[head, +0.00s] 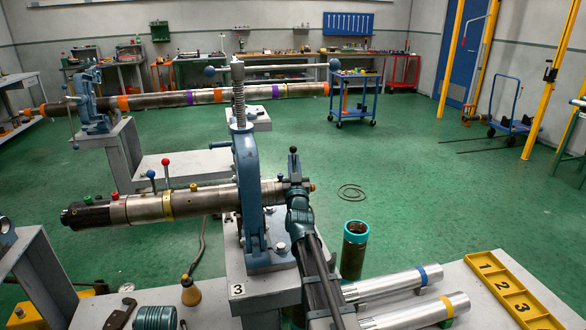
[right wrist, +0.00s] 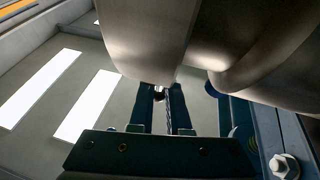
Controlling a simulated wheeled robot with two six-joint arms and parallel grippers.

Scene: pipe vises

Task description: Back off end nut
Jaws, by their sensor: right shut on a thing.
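A grey tool body (head: 150,206) lies level through the upright blue pipe vise (head: 250,185) on the stand marked 3. At its right end is a dark collar, the end nut (head: 294,170), with a black-knobbed post standing up. My right gripper (head: 298,192) reaches up from below right and is at this end, shut on the nut. In the right wrist view its two dark fingers (right wrist: 163,100) are close together under a large grey cylinder (right wrist: 140,40), with a small bright bit between the tips. The exact contact is hidden. My left gripper is not in view.
A teal-rimmed pipe piece (head: 354,250) stands right of my right arm. Two silver tubes (head: 385,283) lie on the bench near a yellow numbered tray (head: 510,290). Another vise (head: 92,100) holds a long banded pipe behind.

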